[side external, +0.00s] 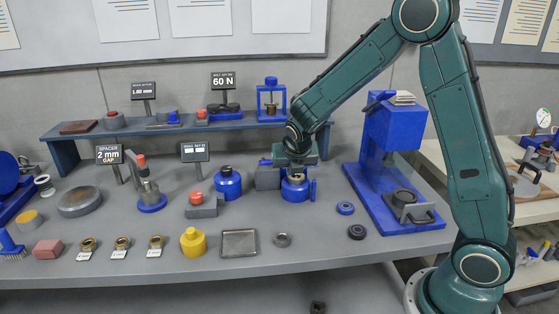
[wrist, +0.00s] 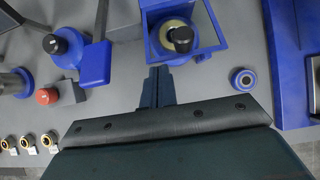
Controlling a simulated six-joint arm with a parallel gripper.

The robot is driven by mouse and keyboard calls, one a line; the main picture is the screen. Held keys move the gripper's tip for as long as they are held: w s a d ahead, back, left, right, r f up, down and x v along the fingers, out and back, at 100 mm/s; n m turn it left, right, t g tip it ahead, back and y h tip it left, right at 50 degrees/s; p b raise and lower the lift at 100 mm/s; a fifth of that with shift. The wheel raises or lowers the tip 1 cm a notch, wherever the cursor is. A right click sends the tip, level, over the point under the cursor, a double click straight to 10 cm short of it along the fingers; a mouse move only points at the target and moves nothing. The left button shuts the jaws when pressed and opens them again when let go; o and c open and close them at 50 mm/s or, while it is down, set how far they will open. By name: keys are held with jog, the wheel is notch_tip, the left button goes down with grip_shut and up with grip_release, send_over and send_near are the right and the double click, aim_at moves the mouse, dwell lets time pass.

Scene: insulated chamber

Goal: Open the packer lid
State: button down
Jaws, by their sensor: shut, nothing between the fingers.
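My gripper (side external: 293,163) is at the middle of the bench, just above a blue unit with a brass-coloured part (side external: 295,188), which I take to be the packer. In the wrist view my gripper's fingers (wrist: 158,74) are together and empty, just in front of the blue unit (wrist: 158,48). There the unit shows a square blue frame around a pale brass disc (wrist: 173,30) with a black knob (wrist: 183,35). I cannot tell which part is the lid, or whether the fingers touch the unit. My gripper hides part of it in the side view.
A blue pot (side external: 228,184) and a red-button box (side external: 203,205) stand to the left. A blue press (side external: 393,130) stands to the right. A blue ring (side external: 345,208) and a dark ring (side external: 357,232) lie between. A grey tray (side external: 238,243) is near the front.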

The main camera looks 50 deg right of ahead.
jog(key=shift+s+a+f+t+h, duration=0.1)
jog(key=shift+f+t+h, duration=1.1)
jog(key=shift+f, duration=0.3)
jog(key=shift+s+f+t+h, duration=0.1)
jog(key=shift+f+t+h, duration=1.1)
jog(key=shift+f, duration=0.3)
notch_tip(320, 180, down, 2)
jog(key=shift+f, duration=0.9)
jog(key=shift+s+a+f, duration=0.15)
jog(key=shift+a+f, duration=0.05)
jog(key=shift+a, duration=0.1)
jog(key=shift+v, duration=3.45)
jog(key=shift+r, duration=0.1)
